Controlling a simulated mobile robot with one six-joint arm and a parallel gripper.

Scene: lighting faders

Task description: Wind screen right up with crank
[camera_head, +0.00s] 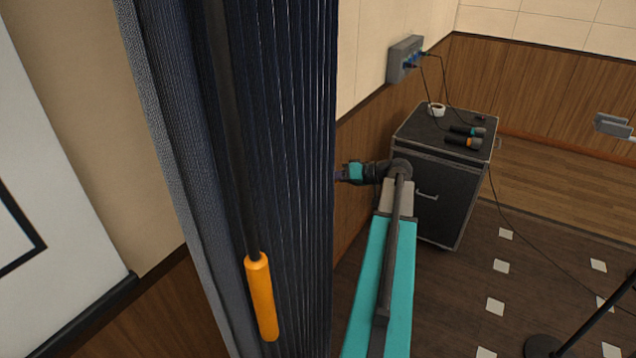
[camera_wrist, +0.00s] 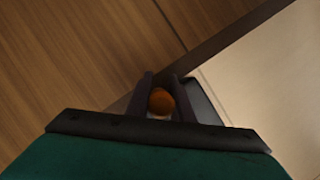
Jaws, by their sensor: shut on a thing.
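The screen (camera_head: 55,190) is pale with a black border line and a dark bottom bar, cut by the left edge of the head view. In the wrist view, the fingers of my gripper (camera_wrist: 165,92) are shut on a rounded orange crank handle (camera_wrist: 160,102), seen end-on. A pale part shows just under it. In the head view, my arm reaches behind the dark blue curtain, which hides my gripper and the crank there.
The pleated curtain (camera_head: 295,150) fills the middle left, with an orange-ended dark rod (camera_head: 262,297) hanging before it. A black case (camera_head: 432,195) with microphones (camera_head: 465,137) and tape stands by the wall. A cable and a stand base (camera_head: 543,347) are on the floor at right.

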